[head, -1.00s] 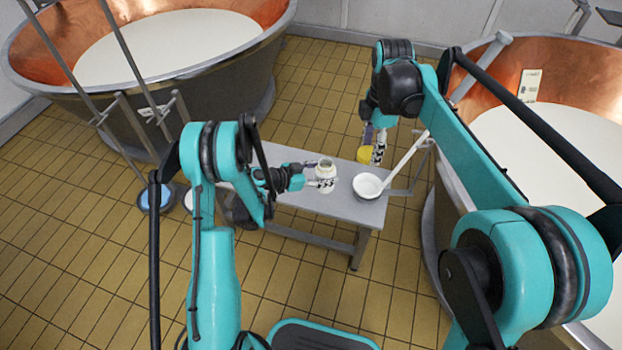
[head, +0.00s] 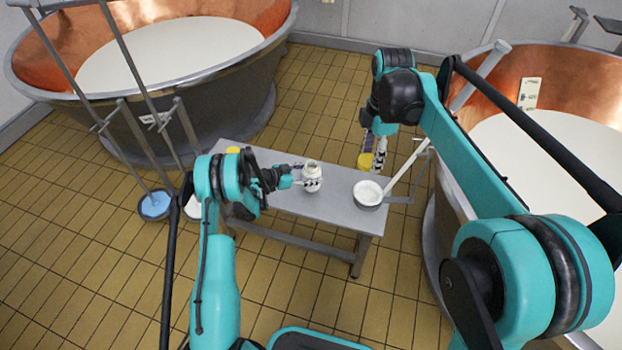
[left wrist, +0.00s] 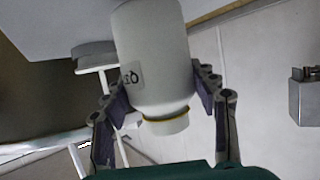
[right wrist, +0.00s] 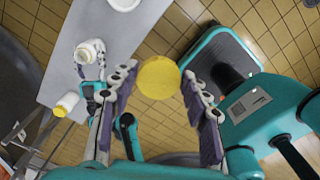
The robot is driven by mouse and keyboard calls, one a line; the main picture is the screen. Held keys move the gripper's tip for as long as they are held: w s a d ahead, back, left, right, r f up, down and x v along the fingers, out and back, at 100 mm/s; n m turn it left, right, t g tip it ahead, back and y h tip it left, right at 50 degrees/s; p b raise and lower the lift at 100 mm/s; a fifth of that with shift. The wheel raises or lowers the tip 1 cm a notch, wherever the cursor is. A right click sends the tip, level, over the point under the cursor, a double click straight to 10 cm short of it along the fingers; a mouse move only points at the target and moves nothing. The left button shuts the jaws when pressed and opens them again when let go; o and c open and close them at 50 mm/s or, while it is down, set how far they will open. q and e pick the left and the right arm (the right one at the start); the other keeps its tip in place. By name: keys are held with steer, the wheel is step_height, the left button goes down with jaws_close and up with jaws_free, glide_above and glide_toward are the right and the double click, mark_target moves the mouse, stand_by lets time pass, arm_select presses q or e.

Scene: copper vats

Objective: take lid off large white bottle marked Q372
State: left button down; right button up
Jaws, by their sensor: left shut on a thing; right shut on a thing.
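A white bottle (head: 312,178) with its mouth uncovered is at the table in the head view. My left gripper (head: 297,177) is shut on its side. In the left wrist view the bottle (left wrist: 152,55) lies between the fingers (left wrist: 165,115), with a label starting "Q", the rest unclear. I cannot tell whether its base touches the table. My right gripper (head: 373,152) is shut on a yellow lid (head: 365,161), apart from the bottle and to its right. The lid (right wrist: 158,77) shows between the fingertips (right wrist: 157,85) in the right wrist view, and the open bottle (right wrist: 88,52) is at left.
A bowl (head: 368,194) with a long handle stands on the grey table (head: 330,215), right of the bottle. A yellow-lidded bottle (right wrist: 67,104) stands at the table's left end. Copper vats (head: 200,100) flank the table.

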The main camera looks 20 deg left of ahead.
arm_select(q)
steer(key=shift+f, duration=0.95)
steer(key=shift+r, duration=0.1)
steer(key=shift+c, duration=2.4)
jaws_free()
